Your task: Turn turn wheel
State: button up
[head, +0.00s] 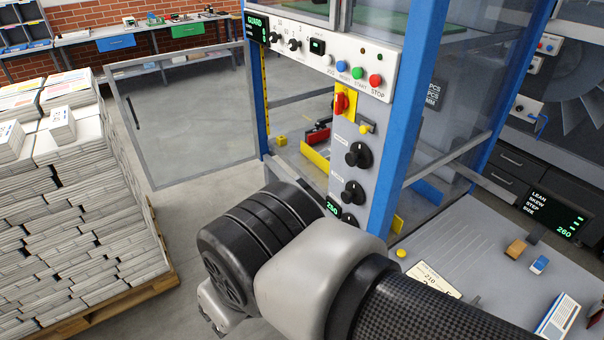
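No part is clearly marked as the turn wheel. Black round knobs stand in a column on the machine's grey front panel: an upper knob (358,154), a middle knob (352,193) and a lower knob (348,218) partly behind my arm. Their small labels are too blurred to read. A large grey bladed wheel (582,108) shows at the right edge, cut off by the picture. My arm reaches across the lower middle, in front of the machine, with its wrist at the lower left. Nothing is seen touching the knobs.
Above the knobs are a red rotary switch (342,103) on yellow and a button panel (318,58). A clear guard door (190,110) stands open at left. Stacked newspapers (75,225) on a pallet fill the left. A grey table (480,270) with small items lies at right.

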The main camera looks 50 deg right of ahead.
aim_at(354, 194)
jog(key=i+z, duration=0.2)
jog(key=i, duration=0.3)
jog(key=i+z, duration=0.2)
jog(key=i, duration=0.3)
jog(key=i+j+z, duration=0.25)
jog(key=i, duration=0.25)
jog(key=i+j+z, duration=0.2)
jog(key=i, duration=0.3)
jog(key=i+l+u, duration=0.1)
jog(key=i+u, duration=0.15)
jog(key=u, duration=0.15)
jog(key=i+l+u, duration=0.2)
jog(key=u, duration=0.25)
jog(key=i+l+u, duration=0.25)
jog(key=u, duration=6.55)
